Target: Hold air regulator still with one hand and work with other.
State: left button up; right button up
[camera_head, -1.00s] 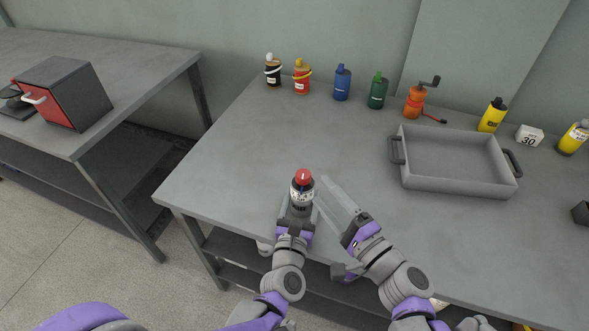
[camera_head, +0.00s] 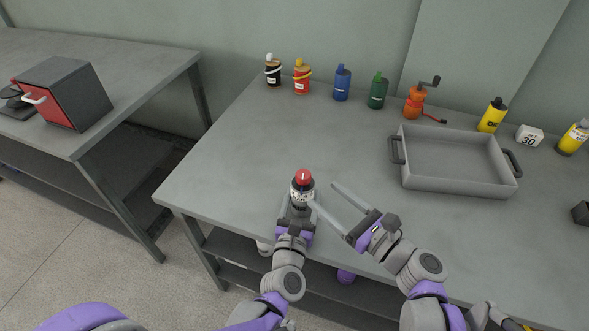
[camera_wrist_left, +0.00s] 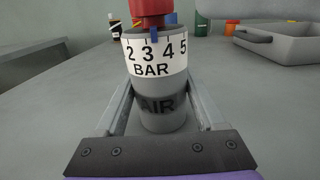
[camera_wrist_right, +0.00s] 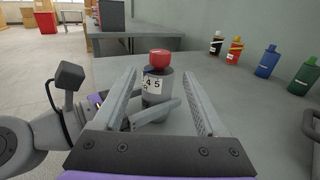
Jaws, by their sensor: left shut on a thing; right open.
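The air regulator (camera_head: 302,192) stands upright near the table's front edge, a grey cylinder with a red knob (camera_head: 303,176) and a white scale band. In the left wrist view the band (camera_wrist_left: 155,58) reads 2 to 5 and BAR, with a blue pointer near 3 and AIR on the body. My left gripper (camera_wrist_left: 160,115) is shut on the regulator's lower body. My right gripper (camera_head: 322,194) is open to the right of the regulator, its fingers apart and empty. In the right wrist view the regulator (camera_wrist_right: 157,85) appears between and beyond the right fingers (camera_wrist_right: 163,98).
A grey tray (camera_head: 402,178) with dark handles stands at right. Along the back are several bottles, including a blue one (camera_head: 342,83) and a green one (camera_head: 377,91), an orange grinder (camera_head: 415,100) and a white block marked 30 (camera_head: 529,136). The table's middle is clear.

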aim_at(303, 178)
jog(key=x, duration=1.1)
jog(key=shift+w+a, duration=0.1)
grip_shut()
